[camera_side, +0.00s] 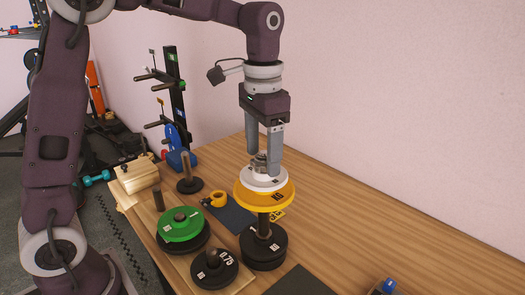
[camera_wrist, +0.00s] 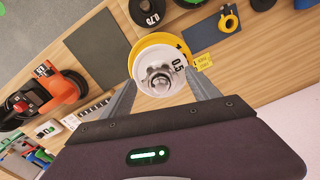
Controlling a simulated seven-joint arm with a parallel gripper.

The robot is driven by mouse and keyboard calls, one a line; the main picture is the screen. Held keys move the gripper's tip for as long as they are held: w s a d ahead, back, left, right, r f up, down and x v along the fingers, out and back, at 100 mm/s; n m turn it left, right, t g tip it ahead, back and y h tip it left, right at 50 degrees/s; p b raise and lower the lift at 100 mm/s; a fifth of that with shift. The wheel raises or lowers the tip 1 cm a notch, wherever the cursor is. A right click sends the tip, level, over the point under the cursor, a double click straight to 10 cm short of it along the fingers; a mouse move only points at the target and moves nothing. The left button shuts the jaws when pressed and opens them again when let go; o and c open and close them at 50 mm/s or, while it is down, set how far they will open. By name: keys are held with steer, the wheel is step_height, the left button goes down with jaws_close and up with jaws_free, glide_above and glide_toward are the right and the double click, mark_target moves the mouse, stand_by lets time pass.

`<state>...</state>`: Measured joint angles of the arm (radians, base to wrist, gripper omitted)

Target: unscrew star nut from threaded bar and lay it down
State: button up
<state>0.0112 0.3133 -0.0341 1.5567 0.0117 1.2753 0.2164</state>
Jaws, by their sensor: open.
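The star nut (camera_wrist: 161,80) is a silver metal nut at the centre of a white 0.5 plate. It sits on top of the plate stack, and in the side view the nut (camera_side: 259,161) shows between my fingers. The threaded bar's tip (camera_wrist: 160,82) shows in the middle of the nut. My gripper (camera_side: 264,163) is open and points down, with its fingertips on either side of the nut. In the wrist view my gripper (camera_wrist: 160,92) has a finger on each side of the white plate. I cannot tell whether a fingertip touches the nut.
Under the nut are the white plate (camera_side: 264,183), a yellow plate (camera_side: 250,201) and black plates (camera_side: 266,250). A green plate (camera_side: 179,228), a 0.75 plate (camera_side: 228,276) and a post (camera_side: 186,165) stand to the left. An orange tool (camera_wrist: 60,88) lies nearby. The table at right is mostly clear.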

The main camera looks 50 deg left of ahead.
steer(key=m, duration=1.8)
steer(key=c, duration=1.5)
